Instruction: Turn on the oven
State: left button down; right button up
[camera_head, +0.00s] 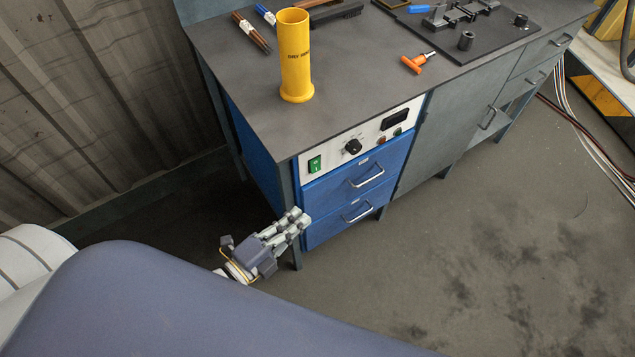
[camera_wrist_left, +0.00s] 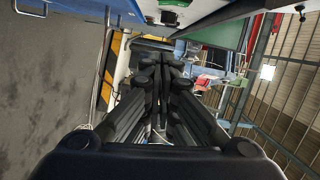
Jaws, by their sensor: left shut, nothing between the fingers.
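The oven (camera_head: 335,195) is the blue unit with drawers under the left end of the grey workbench. Its white control panel (camera_head: 330,147) carries a green switch (camera_head: 314,164) at the left, a black knob (camera_head: 353,146), a dark display (camera_head: 395,118) and small buttons. My left gripper (camera_head: 298,219) is shut and empty. In the head view it shows in front of the oven's lower left corner, below the green switch and apart from it. In the left wrist view the shut fingers (camera_wrist_left: 160,75) fill the middle. My right gripper is not in view.
On the workbench (camera_head: 350,95) stand a yellow tube (camera_head: 295,55), an orange-handled tool (camera_head: 417,62) and a dark plate with metal parts (camera_head: 470,30). Drawer handles (camera_head: 367,176) stick out from the oven front. The floor (camera_head: 500,220) to the right is clear.

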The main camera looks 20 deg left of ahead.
aim_at(316, 165)
pick_arm(q)
jog(key=w, duration=0.4)
jog(key=w+p, duration=0.1)
jog(key=w, duration=0.2)
jog(key=w+d, duration=0.1)
jog(key=w, duration=0.3)
jog(key=shift+w+f, duration=0.3)
jog(key=shift+f, duration=0.1)
jog(key=shift+a+f, duration=0.1)
